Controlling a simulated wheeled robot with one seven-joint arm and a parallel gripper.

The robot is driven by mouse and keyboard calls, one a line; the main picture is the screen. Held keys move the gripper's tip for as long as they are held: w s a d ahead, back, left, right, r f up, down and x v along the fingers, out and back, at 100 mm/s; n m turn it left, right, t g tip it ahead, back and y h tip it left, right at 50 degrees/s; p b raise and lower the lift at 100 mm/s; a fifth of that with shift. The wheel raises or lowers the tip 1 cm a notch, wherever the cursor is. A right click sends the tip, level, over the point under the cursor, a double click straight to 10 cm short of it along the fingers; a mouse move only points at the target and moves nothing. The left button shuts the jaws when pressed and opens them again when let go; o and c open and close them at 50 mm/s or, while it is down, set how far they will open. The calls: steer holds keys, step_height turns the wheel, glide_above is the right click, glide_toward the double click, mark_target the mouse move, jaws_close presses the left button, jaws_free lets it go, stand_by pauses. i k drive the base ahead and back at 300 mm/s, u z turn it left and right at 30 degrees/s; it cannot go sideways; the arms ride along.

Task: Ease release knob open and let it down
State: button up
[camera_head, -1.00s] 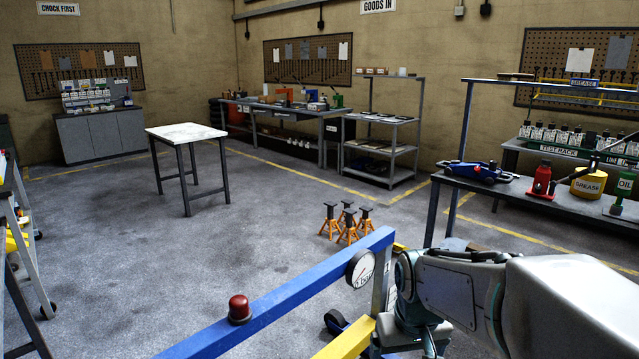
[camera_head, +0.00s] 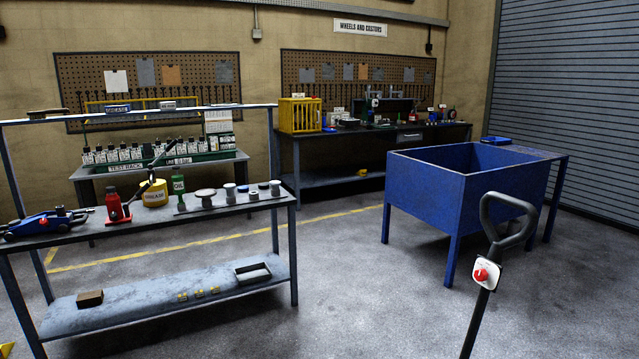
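A dark handle (camera_head: 483,292) with a loop grip rises at the lower right, close to me. It carries a small white plate with a red knob (camera_head: 481,275); I cannot tell how far the knob is turned. What the handle joins at its foot is below the picture. A blue trolley jack (camera_head: 42,223) lies on the left workbench, partly cut off by the left edge. A red bottle jack (camera_head: 116,207) stands beside it. My gripper and arm are not in view.
The left workbench (camera_head: 225,213) holds a yellow grease tin (camera_head: 154,193), a green oil can (camera_head: 179,192) and several round pads. A blue open-topped bin (camera_head: 443,198) on legs stands behind the handle. The floor (camera_head: 345,290) between bench and handle is clear.

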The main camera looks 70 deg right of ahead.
mark_target(481, 274)
steer(key=z, duration=3.6)
